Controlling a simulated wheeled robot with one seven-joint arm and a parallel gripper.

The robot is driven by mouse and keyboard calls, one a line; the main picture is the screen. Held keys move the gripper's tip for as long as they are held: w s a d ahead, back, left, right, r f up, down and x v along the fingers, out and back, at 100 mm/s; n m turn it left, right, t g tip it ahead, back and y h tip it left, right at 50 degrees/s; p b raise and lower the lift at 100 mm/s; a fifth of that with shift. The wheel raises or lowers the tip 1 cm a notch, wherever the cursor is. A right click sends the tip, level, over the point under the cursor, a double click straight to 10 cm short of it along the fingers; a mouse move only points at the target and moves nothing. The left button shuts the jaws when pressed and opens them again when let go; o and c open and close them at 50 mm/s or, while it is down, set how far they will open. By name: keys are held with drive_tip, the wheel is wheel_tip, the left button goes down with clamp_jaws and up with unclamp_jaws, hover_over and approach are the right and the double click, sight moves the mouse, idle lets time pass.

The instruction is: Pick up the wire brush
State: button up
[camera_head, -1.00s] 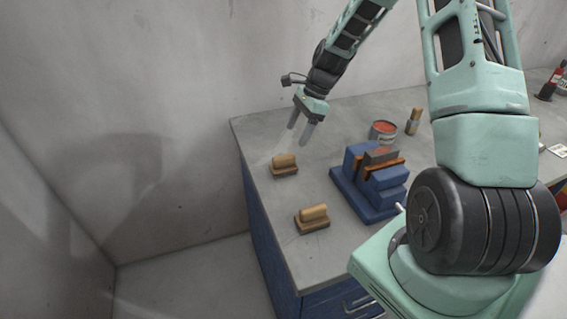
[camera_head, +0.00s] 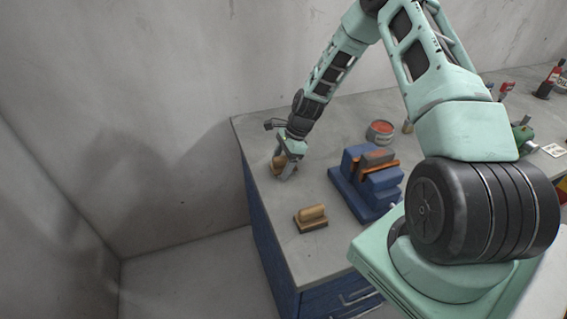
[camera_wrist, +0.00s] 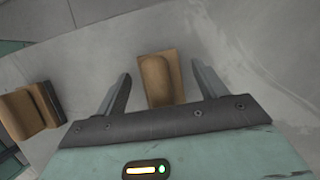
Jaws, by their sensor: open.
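Two similar brush-like blocks with tan wooden handles lie on the grey bench; bristles are not clear. The far one (camera_head: 276,163) is partly hidden by my gripper (camera_head: 284,171) in the head view. In the wrist view this far block (camera_wrist: 157,80) sits between the two spread fingers of my gripper (camera_wrist: 162,84), with a gap on each side. My gripper is open and low over the bench. The near block (camera_head: 311,216) lies closer to the front edge and also shows at the left of the wrist view (camera_wrist: 22,114).
A blue vise (camera_head: 369,182) stands right of the blocks on the bench (camera_head: 262,143). A can with an orange-red top (camera_head: 380,132) is behind it. The bench's left edge is close to the far block. A wall rises behind.

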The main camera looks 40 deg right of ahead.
sight(281, 157)
drive_tip(key=shift+f, duration=0.15)
drive_tip(key=c, duration=1.2)
drive_tip(key=shift+c, duration=0.2)
wheel_tip(281, 157, up, 10)
drive_tip(key=b, duration=0.2)
drive_tip(key=shift+b, duration=0.4)
